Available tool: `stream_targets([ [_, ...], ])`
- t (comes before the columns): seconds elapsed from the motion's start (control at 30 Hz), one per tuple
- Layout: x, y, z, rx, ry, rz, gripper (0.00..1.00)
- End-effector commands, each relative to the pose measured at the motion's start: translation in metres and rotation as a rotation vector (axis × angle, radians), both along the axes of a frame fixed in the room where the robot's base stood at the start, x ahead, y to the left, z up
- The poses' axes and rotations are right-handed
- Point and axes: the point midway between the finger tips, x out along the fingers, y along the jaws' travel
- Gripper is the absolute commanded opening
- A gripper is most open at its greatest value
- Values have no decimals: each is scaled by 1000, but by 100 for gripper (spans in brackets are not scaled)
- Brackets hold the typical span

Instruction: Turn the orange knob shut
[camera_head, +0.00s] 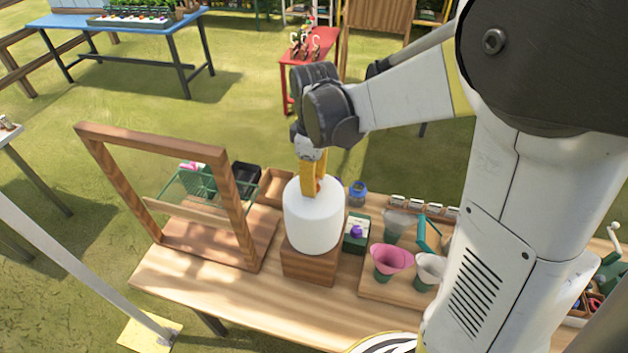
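A white rounded tank (313,222) stands upright on a wooden block (308,264) on the table. My gripper (312,186) points down at the top of the tank, with its yellow fingers at or just above it. A small orange-red bit (319,186), likely the orange knob, shows beside the fingers. The fingers hide most of it. I cannot tell whether they touch it or are closed on it.
A wooden frame (233,210) with a green wire basket (190,194) stands left of the tank. The table front (222,292) is clear.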

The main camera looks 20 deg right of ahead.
Motion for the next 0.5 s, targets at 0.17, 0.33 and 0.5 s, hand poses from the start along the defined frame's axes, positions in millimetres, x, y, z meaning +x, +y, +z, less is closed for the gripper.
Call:
stream_targets([
  [0.17, 0, 0, -1, 0, 0, -114, 8],
  [0.33, 0, 0, -1, 0, 0, -266, 8],
  [0.5, 0, 0, -1, 1, -1, -428, 8],
])
